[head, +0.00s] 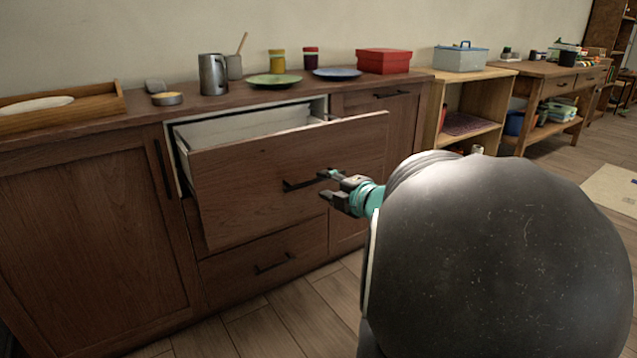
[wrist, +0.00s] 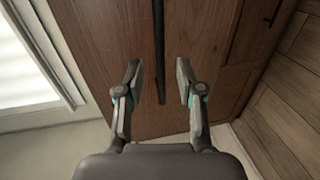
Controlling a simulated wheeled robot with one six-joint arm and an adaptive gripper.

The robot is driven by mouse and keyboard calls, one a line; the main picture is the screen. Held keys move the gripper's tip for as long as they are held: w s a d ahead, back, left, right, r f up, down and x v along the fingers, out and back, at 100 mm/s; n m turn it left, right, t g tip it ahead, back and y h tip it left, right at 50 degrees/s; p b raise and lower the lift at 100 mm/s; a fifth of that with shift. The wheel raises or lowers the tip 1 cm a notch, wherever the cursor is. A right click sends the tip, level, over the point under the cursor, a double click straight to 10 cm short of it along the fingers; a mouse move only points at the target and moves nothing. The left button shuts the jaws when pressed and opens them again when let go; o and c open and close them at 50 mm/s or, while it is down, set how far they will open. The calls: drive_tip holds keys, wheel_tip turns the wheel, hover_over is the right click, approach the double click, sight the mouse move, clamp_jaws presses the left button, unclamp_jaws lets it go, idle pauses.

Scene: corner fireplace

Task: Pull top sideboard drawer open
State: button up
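The top sideboard drawer (head: 245,180) stands pulled well out of the wooden sideboard (head: 60,235), its pale inside showing behind the front. Its dark bar handle (head: 300,184) is on the middle of the drawer front. My gripper (head: 325,185) is at the right end of that handle. In the wrist view my gripper (wrist: 159,68) has its two fingers apart, with the handle (wrist: 158,45) in line between them and a gap on each side. Neither finger visibly touches the handle. The drawer front (wrist: 95,35) fills the upper middle of the wrist view.
A lower drawer (head: 240,283) is shut beneath. On the sideboard top stand a metal jug (head: 213,75), a green plate (head: 274,80), a blue plate (head: 337,73), a red box (head: 384,61) and a wooden tray (head: 60,118). Open floor (head: 290,325) lies in front.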

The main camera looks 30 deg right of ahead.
drive_tip(key=s+r, duration=0.1)
drive_tip(key=s, duration=0.6)
drive_tip(key=shift+r, duration=0.15)
drive_tip(key=shift+d, duration=0.15)
